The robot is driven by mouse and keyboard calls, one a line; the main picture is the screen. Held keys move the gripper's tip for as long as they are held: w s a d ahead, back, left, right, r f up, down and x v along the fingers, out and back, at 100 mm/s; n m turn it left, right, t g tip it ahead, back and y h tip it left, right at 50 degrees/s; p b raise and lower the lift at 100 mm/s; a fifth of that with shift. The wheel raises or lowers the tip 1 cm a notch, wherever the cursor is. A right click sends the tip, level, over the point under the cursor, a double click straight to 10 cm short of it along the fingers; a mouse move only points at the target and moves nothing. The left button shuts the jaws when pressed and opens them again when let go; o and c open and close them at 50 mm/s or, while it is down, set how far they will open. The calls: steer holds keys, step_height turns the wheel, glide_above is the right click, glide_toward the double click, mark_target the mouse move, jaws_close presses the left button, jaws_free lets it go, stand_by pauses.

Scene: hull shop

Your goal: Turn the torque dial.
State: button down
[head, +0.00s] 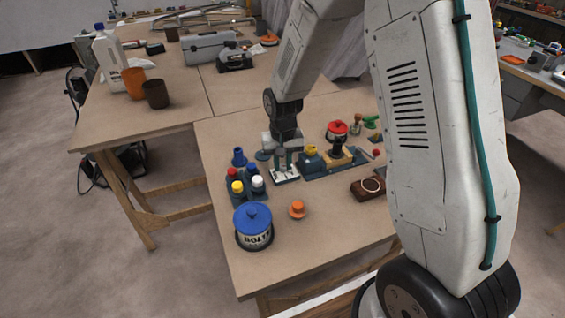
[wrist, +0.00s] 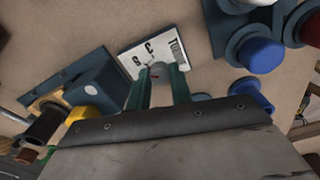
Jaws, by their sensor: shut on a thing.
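The torque dial has a white plate (wrist: 148,50) with black numbers and letters, lying on the workbench in the wrist view. In the head view its plate (head: 285,174) shows under my gripper (head: 284,160). My gripper (wrist: 158,84) points down, with its two green fingers shut on the grey knob (wrist: 158,70) at the plate's centre. The fingers hide the sides of the knob and part of the plate, so I cannot read the pointer's setting.
Left of the dial stands a blue rack (head: 250,192) with coloured pegs. A blue-lidded bolts tin (head: 253,226) and an orange knob (head: 297,209) are nearer the front.

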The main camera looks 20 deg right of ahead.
mark_target(283, 165)
steer(key=n, duration=0.6)
steer(key=shift+n, duration=0.4)
stand_by(0.4)
steer(key=c, duration=1.3)
jaws_free()
steer(key=shift+o, duration=0.2)
steer(key=shift+r, duration=0.1)
step_height(283, 165, up, 8)
steer(key=shift+f, duration=0.15)
